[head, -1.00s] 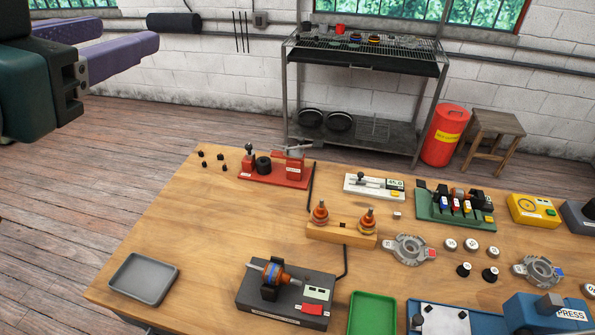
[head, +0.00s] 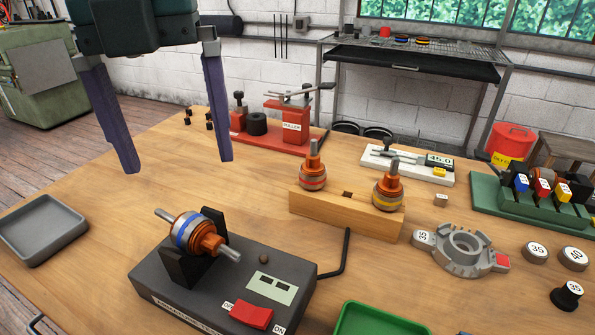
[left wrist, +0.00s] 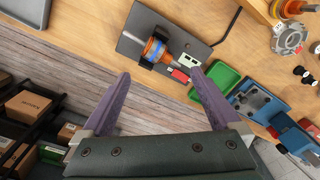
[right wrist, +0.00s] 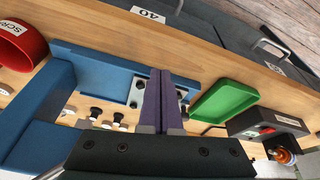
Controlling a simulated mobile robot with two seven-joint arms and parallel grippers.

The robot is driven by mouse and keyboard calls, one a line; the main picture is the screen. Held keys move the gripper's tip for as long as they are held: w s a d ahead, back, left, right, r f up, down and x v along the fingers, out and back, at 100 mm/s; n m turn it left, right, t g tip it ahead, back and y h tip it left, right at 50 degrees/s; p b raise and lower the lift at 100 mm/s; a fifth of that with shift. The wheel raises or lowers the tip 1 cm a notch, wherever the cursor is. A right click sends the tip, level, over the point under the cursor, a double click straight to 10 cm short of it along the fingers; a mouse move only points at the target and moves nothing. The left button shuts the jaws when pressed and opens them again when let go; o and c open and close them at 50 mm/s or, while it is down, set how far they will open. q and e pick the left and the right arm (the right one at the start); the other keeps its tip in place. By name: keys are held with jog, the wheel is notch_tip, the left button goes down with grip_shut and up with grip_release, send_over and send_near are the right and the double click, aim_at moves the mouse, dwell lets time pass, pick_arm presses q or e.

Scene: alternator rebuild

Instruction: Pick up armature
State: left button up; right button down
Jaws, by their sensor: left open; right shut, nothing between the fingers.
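One armature (head: 195,235), copper with a blue band and a steel shaft, lies in the cradle of the dark grey tester box (head: 285,265). It also shows in the left wrist view (left wrist: 156,48) and at the right edge of the right wrist view (right wrist: 284,156). Two more armatures, one with a red band (head: 313,172) and one with a yellow band (head: 387,190), stand upright in a wooden block (head: 335,207). My left gripper (head: 180,165) is open and empty, above and behind the tester. My right gripper (right wrist: 163,72) is shut and empty above the blue press area.
A grey tray (head: 42,228) lies at the left, a green tray (head: 375,322) at the front. A red puller stand (head: 285,135) is at the back. A grey end housing (head: 460,248) and round labelled pieces lie right. Bare wood lies between grey tray and tester.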

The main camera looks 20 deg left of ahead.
aim_at(190, 219)
pick_arm(q)
jog(key=f, duration=0.1)
jog(key=a+f, duration=0.1)
jog(key=f, duration=0.1)
jog(key=shift+f+p, duration=0.25)
jog(key=shift+p, duration=0.05)
pick_arm(e)
jog(key=shift+a+r, duration=0.1)
jog(key=shift+r, duration=0.05)
pick_arm(q)
jog(key=shift+f+p, duration=0.4)
jog(key=shift+f, duration=2.75)
grip_shut()
pick_arm(e)
jog(key=shift+r, duration=0.4)
